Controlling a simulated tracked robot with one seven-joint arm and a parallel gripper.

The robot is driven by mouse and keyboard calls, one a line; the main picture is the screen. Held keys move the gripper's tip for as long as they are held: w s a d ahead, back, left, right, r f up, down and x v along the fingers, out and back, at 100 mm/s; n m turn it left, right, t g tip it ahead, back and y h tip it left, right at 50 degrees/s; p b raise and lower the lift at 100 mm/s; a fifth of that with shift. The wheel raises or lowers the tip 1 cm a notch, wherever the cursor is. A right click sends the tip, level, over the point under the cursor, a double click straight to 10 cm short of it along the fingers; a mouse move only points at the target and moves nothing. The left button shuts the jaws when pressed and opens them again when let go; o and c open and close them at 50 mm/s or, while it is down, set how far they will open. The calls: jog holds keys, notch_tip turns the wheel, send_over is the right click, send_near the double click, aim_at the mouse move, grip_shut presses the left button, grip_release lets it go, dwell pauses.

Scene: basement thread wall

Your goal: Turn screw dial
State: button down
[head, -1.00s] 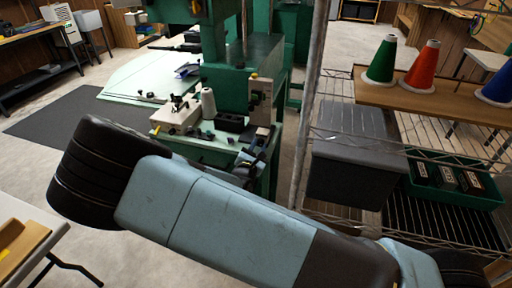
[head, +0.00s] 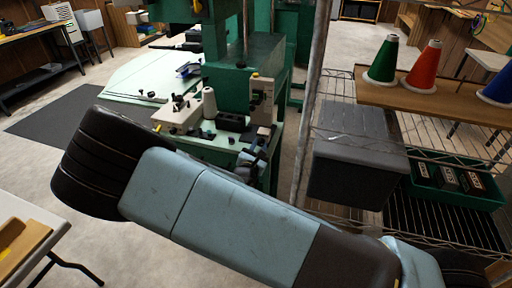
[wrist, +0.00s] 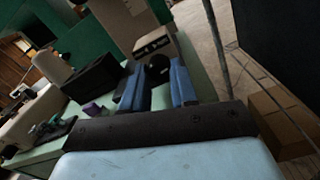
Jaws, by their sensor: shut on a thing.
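A small black round dial (wrist: 158,68) shows in the wrist view at the front of a cream block (wrist: 152,44) on the green machine. My gripper (wrist: 157,84) has its two blue fingers on either side of the dial and is shut on it. The fingers hide part of the dial's sides. In the head view, my gripper (head: 250,160) is small and partly hidden behind my arm, at the front right of the machine's table. The dial is too small to make out there.
A white thread cone (head: 209,103) and a black box (head: 231,122) stand left of the gripper. A wire shelf with a dark grey bin (head: 358,160) and colored thread cones (head: 424,65) is at the right, its metal post (head: 308,110) close to my arm.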

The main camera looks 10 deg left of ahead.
jog(key=shift+n, duration=0.3)
jog(key=n, duration=0.3)
jog(key=shift+n, duration=2.2)
jog(key=c, duration=1.2)
grip_release()
jog(key=shift+s, duration=0.1)
jog(key=shift+o, duration=0.2)
